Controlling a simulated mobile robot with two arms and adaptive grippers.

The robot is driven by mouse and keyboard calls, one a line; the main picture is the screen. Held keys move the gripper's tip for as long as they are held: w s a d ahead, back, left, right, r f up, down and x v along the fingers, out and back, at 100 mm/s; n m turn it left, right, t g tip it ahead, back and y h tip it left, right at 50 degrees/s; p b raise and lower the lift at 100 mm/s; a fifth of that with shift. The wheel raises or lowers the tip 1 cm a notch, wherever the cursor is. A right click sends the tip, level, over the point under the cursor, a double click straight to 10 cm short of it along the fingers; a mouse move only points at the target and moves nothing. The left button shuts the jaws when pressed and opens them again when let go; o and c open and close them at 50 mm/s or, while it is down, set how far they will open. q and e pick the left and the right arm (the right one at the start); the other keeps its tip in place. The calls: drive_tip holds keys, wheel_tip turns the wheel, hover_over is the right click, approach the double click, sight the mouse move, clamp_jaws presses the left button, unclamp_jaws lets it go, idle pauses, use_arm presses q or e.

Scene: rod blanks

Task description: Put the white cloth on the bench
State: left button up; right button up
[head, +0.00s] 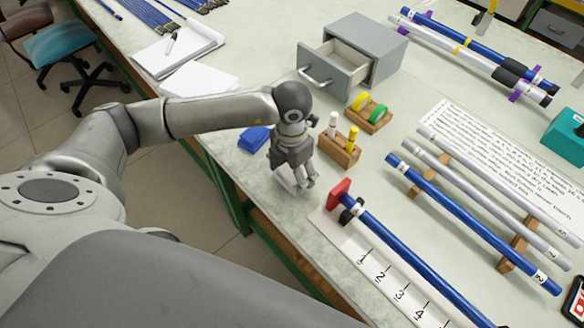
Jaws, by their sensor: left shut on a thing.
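My right gripper is not in view.
A folded blue cloth (254,139) lies left of the gripper. Right of it are a wooden marker holder (338,150) and a red stop (337,194) at a blue rod's end (400,255). A grey box with an open drawer (332,72) stands behind.

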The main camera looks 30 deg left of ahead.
use_arm(q)
drive_tip(key=shift+f, duration=0.15)
drive_tip(key=o, duration=0.9)
drive_tip(key=shift+r, duration=0.3)
wheel_tip(320, 180, up, 12)
drive_tip(key=b, duration=0.1)
drive_tip(key=shift+b, duration=0.3)
drive_tip(key=shift+f, duration=0.1)
